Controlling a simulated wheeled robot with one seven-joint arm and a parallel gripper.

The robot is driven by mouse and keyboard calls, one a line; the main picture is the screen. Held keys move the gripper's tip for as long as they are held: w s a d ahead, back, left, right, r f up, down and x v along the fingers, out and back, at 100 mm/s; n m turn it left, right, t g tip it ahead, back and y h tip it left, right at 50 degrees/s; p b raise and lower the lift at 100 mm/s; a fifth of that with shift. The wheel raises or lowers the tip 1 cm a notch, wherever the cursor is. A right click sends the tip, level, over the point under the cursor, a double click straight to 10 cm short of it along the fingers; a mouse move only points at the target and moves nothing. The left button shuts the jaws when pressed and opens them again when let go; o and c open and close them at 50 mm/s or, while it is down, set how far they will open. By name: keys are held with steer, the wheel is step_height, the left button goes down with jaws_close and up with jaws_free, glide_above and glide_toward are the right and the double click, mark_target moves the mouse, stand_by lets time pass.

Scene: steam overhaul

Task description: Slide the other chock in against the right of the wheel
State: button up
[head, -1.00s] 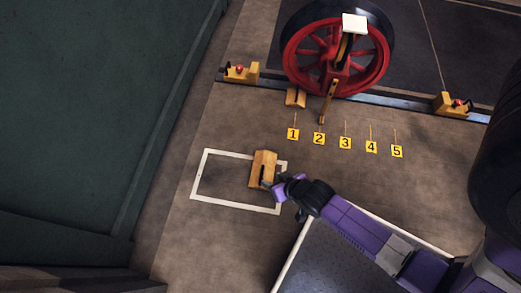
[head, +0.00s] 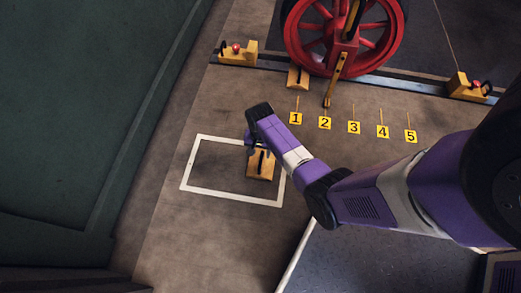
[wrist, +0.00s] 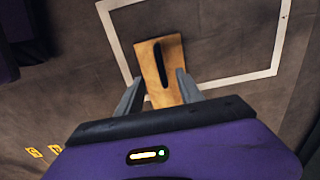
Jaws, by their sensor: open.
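In the head view my wrist partly hides the chock. The red spoked wheel (head: 325,64) stands on the rail, its top out of frame. Another wooden chock (head: 298,77) is at the wheel's lower left.
Yellow stops with red knobs sit on the rail at left (head: 238,53) and right (head: 469,88). Yellow number plates 1 to 5 (head: 353,127) lie on the floor before the wheel. A green wall (head: 80,110) borders the left. Floor between the white rectangle (head: 186,163) and rail is open.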

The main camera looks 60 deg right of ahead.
mark_target(260, 161)
step_height(260, 161, down, 9)
steer(key=b, duration=0.7)
steer(key=shift+f+b, duration=0.15)
steer(key=shift+b, duration=0.2)
jaws_close()
stand_by(1.1)
steer(key=shift+r+p, duration=1.6)
